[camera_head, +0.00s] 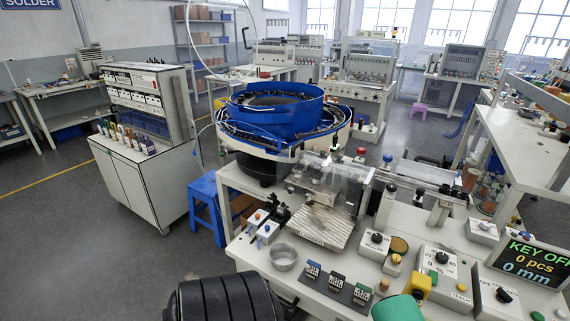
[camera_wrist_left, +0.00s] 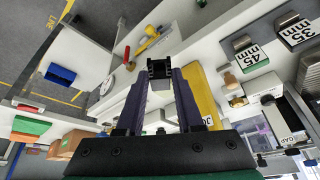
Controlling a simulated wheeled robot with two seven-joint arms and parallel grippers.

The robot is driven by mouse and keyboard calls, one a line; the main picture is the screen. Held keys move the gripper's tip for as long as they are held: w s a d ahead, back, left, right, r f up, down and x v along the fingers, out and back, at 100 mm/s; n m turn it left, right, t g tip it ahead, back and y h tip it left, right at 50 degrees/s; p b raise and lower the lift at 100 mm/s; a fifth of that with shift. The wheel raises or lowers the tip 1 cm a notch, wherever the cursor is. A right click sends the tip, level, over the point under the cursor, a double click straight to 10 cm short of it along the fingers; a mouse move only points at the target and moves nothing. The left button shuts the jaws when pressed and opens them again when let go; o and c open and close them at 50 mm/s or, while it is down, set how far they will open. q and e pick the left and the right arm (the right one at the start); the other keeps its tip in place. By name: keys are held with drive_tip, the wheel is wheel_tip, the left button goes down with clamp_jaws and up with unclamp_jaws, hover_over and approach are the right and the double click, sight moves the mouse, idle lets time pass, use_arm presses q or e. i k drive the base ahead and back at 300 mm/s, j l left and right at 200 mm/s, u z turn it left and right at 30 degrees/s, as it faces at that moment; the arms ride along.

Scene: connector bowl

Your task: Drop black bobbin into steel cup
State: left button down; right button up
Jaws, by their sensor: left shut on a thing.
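In the left wrist view, my left gripper (camera_wrist_left: 161,82) is shut on a small black piece, the black bobbin (camera_wrist_left: 159,69), held between the two fingertips. The fingers hide part of it. The steel cup (camera_head: 284,258) stands upright on the white bench top in the head view, near the bench's front left part. I cannot make out the bobbin or the gripper's fingertips in the head view, so their distance from the cup cannot be told. My right gripper is not in view.
Three labelled stands (camera_head: 337,284) are right of the cup. A blue bowl feeder (camera_head: 275,112) rises further back. A key display (camera_head: 530,263) is at the right.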

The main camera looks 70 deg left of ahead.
sight(283, 262)
drive_tip(key=j+u, duration=0.1)
drive_tip(key=u, duration=0.75)
drive_tip(key=i+j+u, duration=0.1)
drive_tip(key=u, duration=0.35)
drive_tip(key=i+u, duration=0.1)
drive_tip(key=u, duration=0.75)
drive_tip(key=i, duration=0.4)
drive_tip(key=k+l+z, duration=0.2)
drive_tip(key=i, duration=0.05)
